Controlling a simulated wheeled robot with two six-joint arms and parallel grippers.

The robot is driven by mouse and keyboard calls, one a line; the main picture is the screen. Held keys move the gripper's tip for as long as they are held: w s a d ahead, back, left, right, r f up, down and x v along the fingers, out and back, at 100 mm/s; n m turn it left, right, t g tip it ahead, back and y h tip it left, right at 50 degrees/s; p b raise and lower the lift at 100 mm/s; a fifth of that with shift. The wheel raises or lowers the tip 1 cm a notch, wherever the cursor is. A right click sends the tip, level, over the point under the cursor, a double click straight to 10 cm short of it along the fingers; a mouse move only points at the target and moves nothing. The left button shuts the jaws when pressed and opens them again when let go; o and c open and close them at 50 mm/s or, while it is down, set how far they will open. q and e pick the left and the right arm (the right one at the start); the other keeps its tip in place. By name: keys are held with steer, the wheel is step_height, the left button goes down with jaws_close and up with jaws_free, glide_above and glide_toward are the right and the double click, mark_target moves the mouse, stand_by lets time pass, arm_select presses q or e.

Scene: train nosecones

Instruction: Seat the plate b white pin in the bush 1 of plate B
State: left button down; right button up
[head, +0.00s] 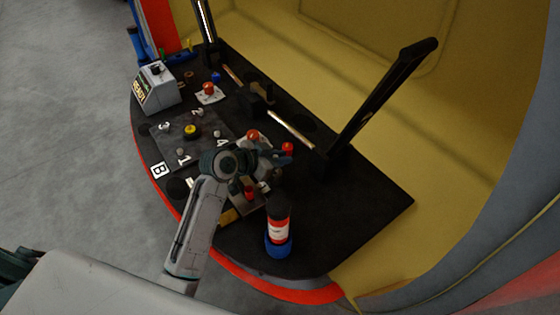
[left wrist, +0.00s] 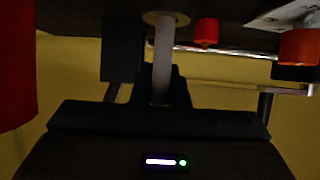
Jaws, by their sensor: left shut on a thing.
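Bush 1 (head: 180,152) is a small pale round spot beside the 1 label. My left gripper (head: 272,160) is low over the desk, to the right of plate B, among red-capped parts. In the left wrist view it is shut on a pale upright pin (left wrist: 162,70), which meets a tan round piece (left wrist: 165,18). I take this as the white pin; it cannot be made out in the head view. My right gripper is not in view.
Red knobs (head: 288,148) stand close to the left gripper. A grey box (head: 157,85) is at the far left. A black post (head: 385,95) rises at the right. The desk's right side is clear.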

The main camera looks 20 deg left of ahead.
arm_select(q)
step_height(320, 180, down, 2)
